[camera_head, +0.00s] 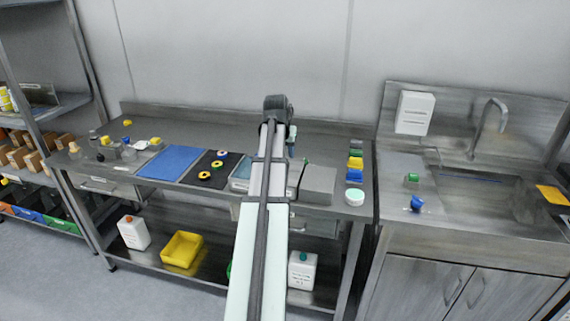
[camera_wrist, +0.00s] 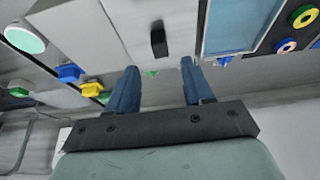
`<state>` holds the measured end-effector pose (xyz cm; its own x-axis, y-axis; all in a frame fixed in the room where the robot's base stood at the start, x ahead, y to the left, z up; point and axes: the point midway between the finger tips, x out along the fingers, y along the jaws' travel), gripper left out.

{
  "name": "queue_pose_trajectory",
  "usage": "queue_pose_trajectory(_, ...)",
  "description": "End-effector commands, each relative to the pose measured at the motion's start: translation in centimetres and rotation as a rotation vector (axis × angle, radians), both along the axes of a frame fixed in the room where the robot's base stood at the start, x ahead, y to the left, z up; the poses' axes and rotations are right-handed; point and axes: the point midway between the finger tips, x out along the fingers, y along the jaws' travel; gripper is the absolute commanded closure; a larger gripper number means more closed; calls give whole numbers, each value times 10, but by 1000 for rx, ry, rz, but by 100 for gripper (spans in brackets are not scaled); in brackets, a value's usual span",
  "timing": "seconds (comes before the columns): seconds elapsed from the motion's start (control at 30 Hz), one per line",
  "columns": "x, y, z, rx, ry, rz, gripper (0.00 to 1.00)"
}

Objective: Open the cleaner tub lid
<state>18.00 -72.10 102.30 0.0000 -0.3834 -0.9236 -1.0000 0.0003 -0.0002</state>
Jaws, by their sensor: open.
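A light-coloured lid panel with a black handle (camera_wrist: 158,40) shows in the wrist view, and I take it as the cleaner tub lid; it looks shut. In the head view the panel (camera_head: 295,180) is partly hidden by my arm, beside a grey box (camera_head: 318,184). My gripper (camera_wrist: 158,78) is open and empty, with its two blue fingers apart. In the wrist view the handle lies beyond the fingertips, roughly in line with the gap between them, not touched. In the head view my gripper (camera_head: 291,149) is mostly hidden behind my arm, behind the panel.
A blue-windowed tray (camera_wrist: 240,25) lies beside the panel. A round tub with a pale green top (camera_head: 354,197) and several coloured parts (camera_head: 355,163) stand to the right. A dark mat with rings (camera_head: 212,170) and a blue mat (camera_head: 170,162) are left. The sink is far right.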

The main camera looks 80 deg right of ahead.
Motion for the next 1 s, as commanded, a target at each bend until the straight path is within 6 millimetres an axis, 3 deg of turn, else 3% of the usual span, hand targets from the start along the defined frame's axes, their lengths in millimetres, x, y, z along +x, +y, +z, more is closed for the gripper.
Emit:
queue_pose_trajectory(0.2,0,-13,-32,3,0,0,49)
queue_pose_trajectory(0.5,0,-25,-61,1,0,0,49)
queue_pose_trajectory(1.0,0,-28,-68,0,0,0,52)
